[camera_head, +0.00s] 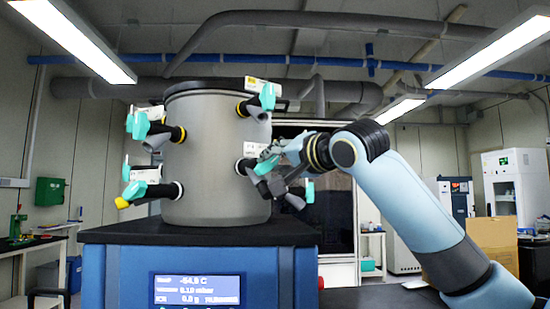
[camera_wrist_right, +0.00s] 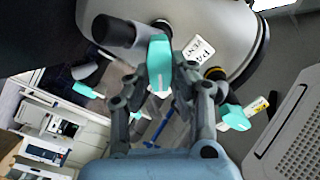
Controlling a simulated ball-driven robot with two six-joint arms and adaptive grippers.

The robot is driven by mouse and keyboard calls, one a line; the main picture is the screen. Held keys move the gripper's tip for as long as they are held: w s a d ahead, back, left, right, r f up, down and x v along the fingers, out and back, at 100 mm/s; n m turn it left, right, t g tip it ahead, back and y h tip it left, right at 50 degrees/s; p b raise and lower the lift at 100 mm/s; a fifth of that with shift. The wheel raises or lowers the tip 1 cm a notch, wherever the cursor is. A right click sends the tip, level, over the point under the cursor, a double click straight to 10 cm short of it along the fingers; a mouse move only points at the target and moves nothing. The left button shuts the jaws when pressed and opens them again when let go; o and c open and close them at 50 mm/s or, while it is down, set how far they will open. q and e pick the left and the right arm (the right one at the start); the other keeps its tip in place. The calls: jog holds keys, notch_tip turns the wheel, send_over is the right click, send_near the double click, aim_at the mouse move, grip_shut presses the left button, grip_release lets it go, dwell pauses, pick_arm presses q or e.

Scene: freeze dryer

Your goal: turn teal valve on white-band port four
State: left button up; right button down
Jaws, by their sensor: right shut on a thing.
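The grey drum (camera_head: 210,150) of the freeze dryer carries several black side ports with teal valves and white tags. My right gripper (camera_head: 276,164) reaches from the right to the lower right port (camera_head: 245,167). In the right wrist view its fingers (camera_wrist_right: 160,80) are shut on a teal valve handle (camera_wrist_right: 159,58), which stands between them. A white tag (camera_wrist_right: 199,50) beside this handle seems to read "P4 VENT". The gripper partly hides the valve in the head view, and I cannot make out the port's band colour. My left gripper is not in view.
Other teal valves sit at the upper right (camera_head: 267,97), upper left (camera_head: 140,124) and lower left (camera_head: 135,189) of the drum. Another teal valve (camera_wrist_right: 234,118) is close to the right finger in the wrist view. The blue base (camera_head: 120,275) with a display (camera_head: 197,289) stands below.

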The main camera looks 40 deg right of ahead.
jog(key=n+p, duration=0.2)
jog(key=n, duration=0.1)
jog(key=shift+r+n, duration=0.15)
jog(key=shift+n, duration=0.15)
jog(key=n+p, duration=0.2)
jog(key=n, duration=0.1)
jog(key=shift+a+n+p, duration=0.1)
jog(key=shift+n+p, duration=0.2)
jog(key=shift+p, duration=0.1)
jog(key=n+p, duration=0.4)
jog(key=n, duration=0.3)
jog(key=shift+a, duration=0.1)
jog(key=n+p, duration=0.1)
jog(key=n, duration=0.2)
jog(key=shift+a+n+p, duration=0.1)
jog(key=shift+n+p, duration=0.35)
jog(key=shift+n, duration=1.25)
jog(key=c, duration=1.2)
grip_release()
